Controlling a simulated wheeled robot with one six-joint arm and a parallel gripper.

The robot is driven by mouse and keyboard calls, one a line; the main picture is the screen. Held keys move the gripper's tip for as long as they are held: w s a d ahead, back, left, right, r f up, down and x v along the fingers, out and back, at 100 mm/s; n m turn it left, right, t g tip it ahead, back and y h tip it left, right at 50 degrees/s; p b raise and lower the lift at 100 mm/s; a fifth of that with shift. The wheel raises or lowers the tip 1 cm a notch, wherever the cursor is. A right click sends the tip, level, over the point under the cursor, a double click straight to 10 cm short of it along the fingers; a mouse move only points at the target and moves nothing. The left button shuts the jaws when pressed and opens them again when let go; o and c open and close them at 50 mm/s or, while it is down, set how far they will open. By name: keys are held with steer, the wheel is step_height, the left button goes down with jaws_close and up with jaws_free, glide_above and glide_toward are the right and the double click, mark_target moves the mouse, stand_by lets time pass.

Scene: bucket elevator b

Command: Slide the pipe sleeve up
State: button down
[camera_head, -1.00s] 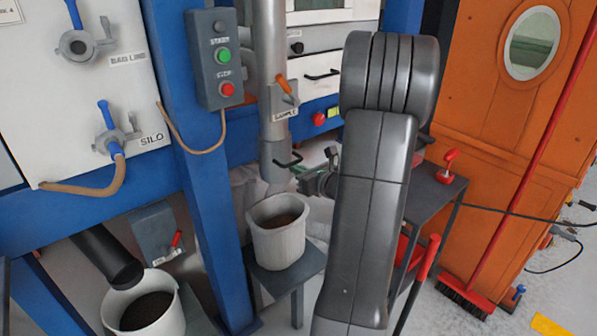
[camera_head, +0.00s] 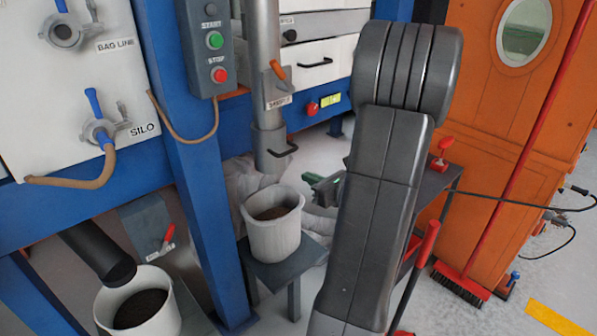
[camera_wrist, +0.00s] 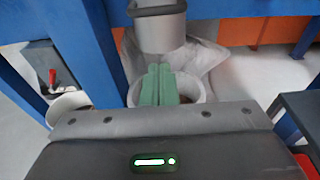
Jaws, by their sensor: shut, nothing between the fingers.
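The pipe sleeve (camera_head: 268,149) is a grey metal cylinder around the lower end of the vertical pipe (camera_head: 263,40). A dark loop handle (camera_head: 285,151) sticks out from its right side. The sleeve (camera_wrist: 162,34) and its handle (camera_wrist: 157,9) also show at the top of the wrist view. My gripper (camera_head: 308,179) is to the lower right of the handle, apart from it and partly hidden by my arm. In the wrist view its green fingers (camera_wrist: 158,70) are together and empty, pointing toward the space just below the sleeve's bottom rim.
A white bucket (camera_head: 273,240) of dark material stands on a small stool (camera_head: 268,274) below the sleeve. A blue post (camera_head: 205,190) stands left of it. An orange lever (camera_head: 277,69) is on the pipe above. A grey table (camera_head: 435,184) is at the right.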

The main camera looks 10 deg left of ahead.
steer(key=shift+v, duration=1.1)
steer(key=shift+a, duration=0.1)
